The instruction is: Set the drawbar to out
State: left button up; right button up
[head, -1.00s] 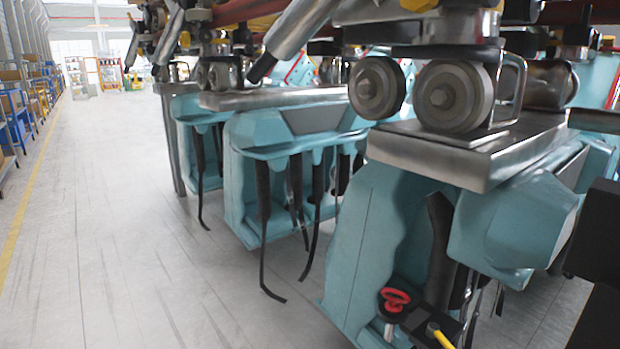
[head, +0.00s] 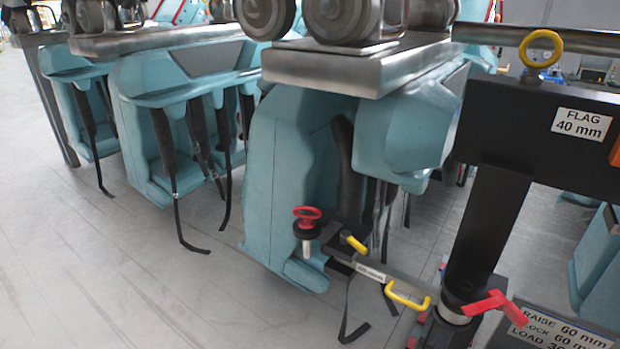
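A short grey bar (head: 395,284) with a small white label is low in the middle of the head view; it looks like the drawbar. A yellow U-shaped handle (head: 407,298) is on its right part, and a smaller yellow grip (head: 354,244) stands near its left end. A red knob (head: 307,213) on a dark stem is just left of it. The bar lies between the nearest teal seat and a black post (head: 488,225). The label is too small to read, and I cannot tell how far the bar is drawn. Neither of my grippers is in view.
Teal train seats (head: 280,190) with dangling black straps hang under metal plates and wheels. A black beam (head: 500,115) carries a "FLAG 40 mm" label and a yellow ring (head: 541,48). A red lever (head: 492,304) is at the post's foot. Grey floor (head: 90,270) at left is clear.

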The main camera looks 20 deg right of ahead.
aim_at(431, 293)
jog(key=k+j+z, duration=0.1)
jog(key=z, duration=1.1)
